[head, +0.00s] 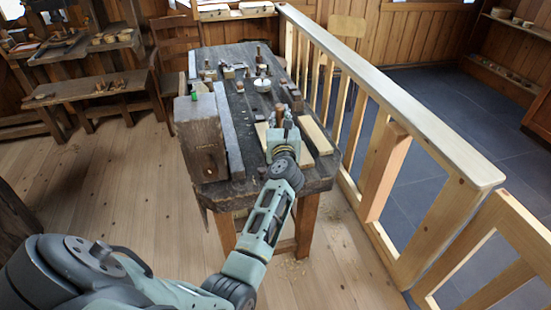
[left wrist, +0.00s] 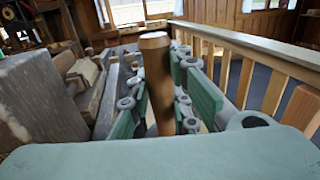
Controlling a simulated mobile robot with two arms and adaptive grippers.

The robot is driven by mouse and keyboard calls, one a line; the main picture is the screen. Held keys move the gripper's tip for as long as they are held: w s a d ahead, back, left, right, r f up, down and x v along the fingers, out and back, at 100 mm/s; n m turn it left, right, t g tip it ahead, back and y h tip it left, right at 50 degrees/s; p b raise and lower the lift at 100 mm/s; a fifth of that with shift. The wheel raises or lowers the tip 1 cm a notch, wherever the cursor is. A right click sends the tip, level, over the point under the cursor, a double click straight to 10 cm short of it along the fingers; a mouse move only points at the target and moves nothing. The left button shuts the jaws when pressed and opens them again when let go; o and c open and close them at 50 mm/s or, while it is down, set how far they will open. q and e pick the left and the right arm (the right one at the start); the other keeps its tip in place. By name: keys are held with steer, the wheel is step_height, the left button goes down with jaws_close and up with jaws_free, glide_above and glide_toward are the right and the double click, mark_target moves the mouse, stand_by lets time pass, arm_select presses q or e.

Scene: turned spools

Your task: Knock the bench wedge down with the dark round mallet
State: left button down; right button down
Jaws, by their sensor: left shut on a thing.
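My left gripper (head: 282,118) is above the near right part of the workbench. In the left wrist view its fingers (left wrist: 160,95) are shut around an upright brown round wooden handle (left wrist: 155,70). The handle's top end sticks up above the fingers; its lower end is hidden, so I cannot tell whether a dark mallet head is below. I cannot make out the bench wedge for certain. A small green-topped piece (head: 194,96) sits on the big wooden block at the bench's left. My right gripper is not in view.
The workbench (head: 245,165) carries a large block (head: 200,140), a long grey board (head: 228,130), a pale board (head: 315,135), a white bowl (head: 262,85) and several small tools. A wooden railing (head: 400,100) runs close along the right. Clear floor (head: 120,180) lies at left.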

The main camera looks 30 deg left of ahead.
arm_select(q)
steer(key=shift+w, duration=0.1)
steer(key=shift+f, duration=0.15)
step_height(320, 180, down, 4)
steer(key=b, duration=0.3)
steer(key=shift+r, duration=0.2)
step_height(320, 180, up, 3)
steer(key=p, duration=0.3)
steer(key=shift+r, duration=0.25)
